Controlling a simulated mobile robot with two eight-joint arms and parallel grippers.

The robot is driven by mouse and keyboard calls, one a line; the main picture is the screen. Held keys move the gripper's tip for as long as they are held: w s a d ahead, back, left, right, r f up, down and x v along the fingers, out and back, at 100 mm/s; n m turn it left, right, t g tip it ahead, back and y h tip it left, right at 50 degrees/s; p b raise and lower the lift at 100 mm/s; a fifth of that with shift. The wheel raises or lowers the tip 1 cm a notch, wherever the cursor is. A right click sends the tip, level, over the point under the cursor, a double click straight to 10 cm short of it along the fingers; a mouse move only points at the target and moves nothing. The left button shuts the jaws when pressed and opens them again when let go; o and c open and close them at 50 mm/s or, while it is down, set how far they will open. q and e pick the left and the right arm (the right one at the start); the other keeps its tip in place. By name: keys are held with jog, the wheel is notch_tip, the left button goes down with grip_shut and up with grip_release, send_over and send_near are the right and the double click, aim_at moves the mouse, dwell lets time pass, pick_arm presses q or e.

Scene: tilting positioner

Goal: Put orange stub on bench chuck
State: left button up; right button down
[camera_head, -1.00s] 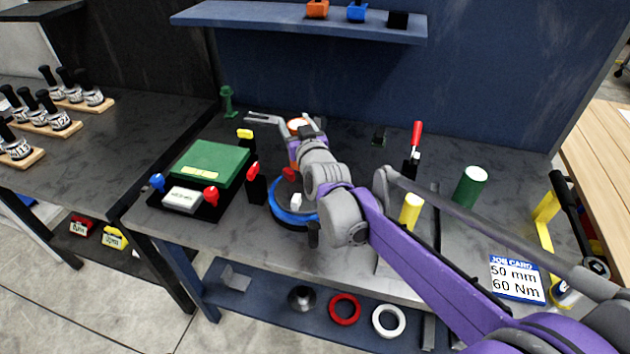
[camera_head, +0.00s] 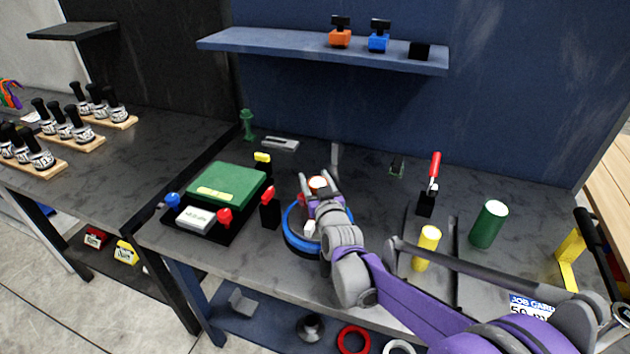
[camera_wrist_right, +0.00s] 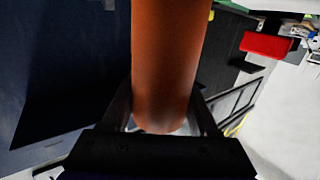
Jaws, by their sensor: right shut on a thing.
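The orange stub shows large as an orange cylinder (camera_wrist_right: 170,55) between the fingers in the right wrist view. In the head view only its pale-topped orange end (camera_head: 317,183) shows. My right gripper (camera_head: 318,187) is shut on it. The bench chuck appears to be the round device with a blue ring (camera_head: 293,233) on the bench. The stub and gripper overlap the chuck's back edge in the picture. My right arm hides the chuck's right part and the stub's lower end, so I cannot tell if they touch. My left gripper is not in view.
A green box (camera_head: 222,183) stands left of the chuck, with a red-topped black post (camera_head: 270,208) between. A yellow cylinder (camera_head: 426,248), a green cylinder (camera_head: 489,225) and a red-handled clamp (camera_head: 429,190) stand to the right. A shelf (camera_head: 300,41) hangs behind.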

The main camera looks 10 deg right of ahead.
jog(key=shift+f, duration=0.15)
jog(key=shift+c, duration=0.7)
grip_release()
jog(key=shift+r, duration=0.25)
jog(key=s, duration=1.2)
jog(key=s+f+g, duration=0.6)
jog(key=s+f, duration=0.1)
jog(key=s, duration=0.6)
jog(key=s+d+f+g, duration=0.1)
jog(key=s+f+g, duration=0.5)
jog(key=s, duration=0.7)
notch_tip(320, 180, down, 2)
jog(key=shift+s+f+b, duration=0.15)
jog(key=shift+s+b, duration=0.15)
jog(key=shift+b, duration=0.15)
jog(key=shift+d, duration=0.1)
